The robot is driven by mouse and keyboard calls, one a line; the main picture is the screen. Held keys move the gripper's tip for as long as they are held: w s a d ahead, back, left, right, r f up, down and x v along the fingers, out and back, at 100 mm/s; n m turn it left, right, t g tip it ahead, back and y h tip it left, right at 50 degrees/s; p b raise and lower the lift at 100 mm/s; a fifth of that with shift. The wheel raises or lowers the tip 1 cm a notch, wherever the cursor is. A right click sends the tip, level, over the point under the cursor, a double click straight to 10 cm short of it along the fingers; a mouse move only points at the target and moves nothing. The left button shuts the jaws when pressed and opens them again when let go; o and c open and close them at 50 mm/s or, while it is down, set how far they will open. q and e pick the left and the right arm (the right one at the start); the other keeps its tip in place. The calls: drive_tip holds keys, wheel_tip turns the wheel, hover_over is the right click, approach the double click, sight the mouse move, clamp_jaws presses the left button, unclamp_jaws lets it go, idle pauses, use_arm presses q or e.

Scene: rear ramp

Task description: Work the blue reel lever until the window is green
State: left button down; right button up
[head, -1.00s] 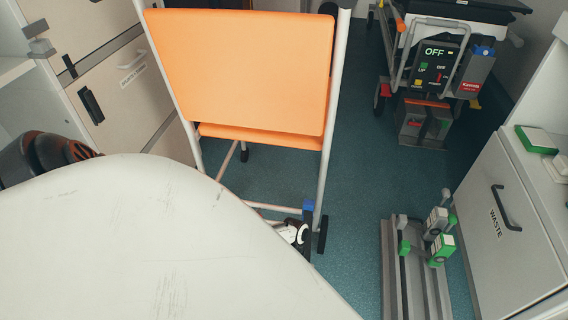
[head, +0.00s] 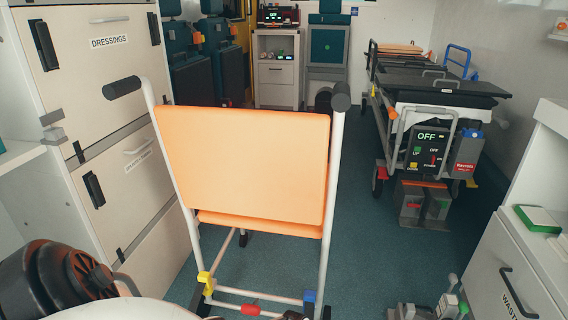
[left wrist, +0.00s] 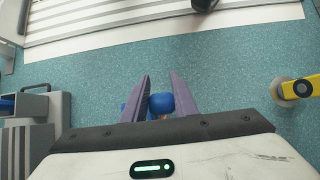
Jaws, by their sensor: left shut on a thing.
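A blue lever (head: 309,298) sits low at the right foot of the orange-backed chair (head: 245,160) in the head view. In the left wrist view a blue knob (left wrist: 160,103), apparently this lever, lies between the purple fingers of my left gripper (left wrist: 160,80). The gripper is shut on it, and some blue shows outside the fingers too. In the head view the left gripper is almost wholly cut off by the bottom edge. I cannot make out a window on the reel. My right gripper is not in view.
A yellow lever (head: 205,282) and a red part (head: 250,309) sit low on the chair frame. A floor rail (head: 408,314) stands right of the chair, with the waste cabinet (head: 520,265) beyond. A stretcher (head: 430,90) stands at the back right. Drawers (head: 100,120) line the left.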

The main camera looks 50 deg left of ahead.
use_arm(q)
drive_tip(key=shift+w, duration=0.2)
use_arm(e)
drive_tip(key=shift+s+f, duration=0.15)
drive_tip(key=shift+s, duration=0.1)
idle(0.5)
use_arm(q)
drive_tip(key=c, duration=1.4)
unclamp_jaws()
drive_tip(key=shift+s, duration=0.1)
drive_tip(key=shift+c, duration=0.2)
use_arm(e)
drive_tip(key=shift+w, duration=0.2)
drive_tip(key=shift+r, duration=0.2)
use_arm(q)
drive_tip(key=p+v, duration=0.3)
drive_tip(key=v, duration=0.7)
drive_tip(key=shift+r+p, duration=0.15)
drive_tip(key=shift+p, duration=0.2)
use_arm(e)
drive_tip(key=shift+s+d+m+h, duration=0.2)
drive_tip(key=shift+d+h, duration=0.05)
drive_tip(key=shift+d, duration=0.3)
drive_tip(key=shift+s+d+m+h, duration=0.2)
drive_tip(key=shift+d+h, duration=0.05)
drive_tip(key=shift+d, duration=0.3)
use_arm(q)
drive_tip(key=shift+a, duration=0.1)
